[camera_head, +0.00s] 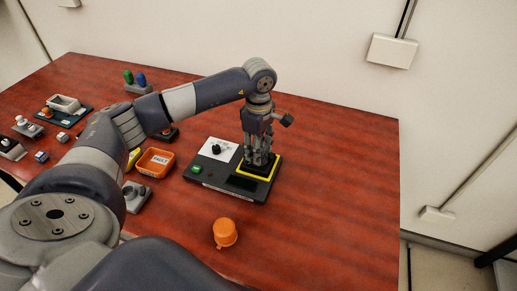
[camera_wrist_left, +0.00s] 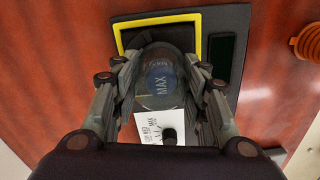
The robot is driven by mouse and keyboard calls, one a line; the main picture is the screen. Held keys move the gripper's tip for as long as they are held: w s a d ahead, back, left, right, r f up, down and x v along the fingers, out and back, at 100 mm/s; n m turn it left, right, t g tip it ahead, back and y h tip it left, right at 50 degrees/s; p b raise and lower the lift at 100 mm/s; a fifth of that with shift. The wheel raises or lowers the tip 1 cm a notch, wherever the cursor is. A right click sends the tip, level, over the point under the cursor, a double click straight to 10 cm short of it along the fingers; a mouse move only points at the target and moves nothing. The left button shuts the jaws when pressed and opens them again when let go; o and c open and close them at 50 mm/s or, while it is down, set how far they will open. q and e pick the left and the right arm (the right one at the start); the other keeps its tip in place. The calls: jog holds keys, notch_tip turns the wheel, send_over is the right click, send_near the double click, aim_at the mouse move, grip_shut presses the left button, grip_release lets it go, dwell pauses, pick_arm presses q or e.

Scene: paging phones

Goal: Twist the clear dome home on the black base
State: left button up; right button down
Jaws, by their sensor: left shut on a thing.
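The clear dome (camera_wrist_left: 158,78) shows in the left wrist view between my fingers, with a blue disc marked MAX seen through it. My left gripper (camera_head: 258,162) points straight down and is shut around the dome; its fingertips (camera_wrist_left: 160,75) sit on both sides of it. The dome is over the yellow-framed square (camera_head: 274,174) of the black base (camera_head: 225,190). Fingers hide the dome in the head view, so I cannot tell how it is seated. My right gripper is not in view.
On the base are a white dial card (camera_head: 219,148) and a green button (camera_head: 196,169). An orange cap (camera_head: 225,232) lies in front of the base. An orange tray marked FAULT (camera_head: 155,162) is to the left. The table's right side is clear.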

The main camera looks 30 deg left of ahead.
pick_arm(q)
jog(key=shift+m, duration=0.8)
jog(key=shift+f+m+b, duration=0.1)
jog(key=shift+m+b, duration=0.65)
jog(key=shift+m, duration=0.45)
jog(key=shift+c, duration=0.3)
jog(key=o, duration=1.4)
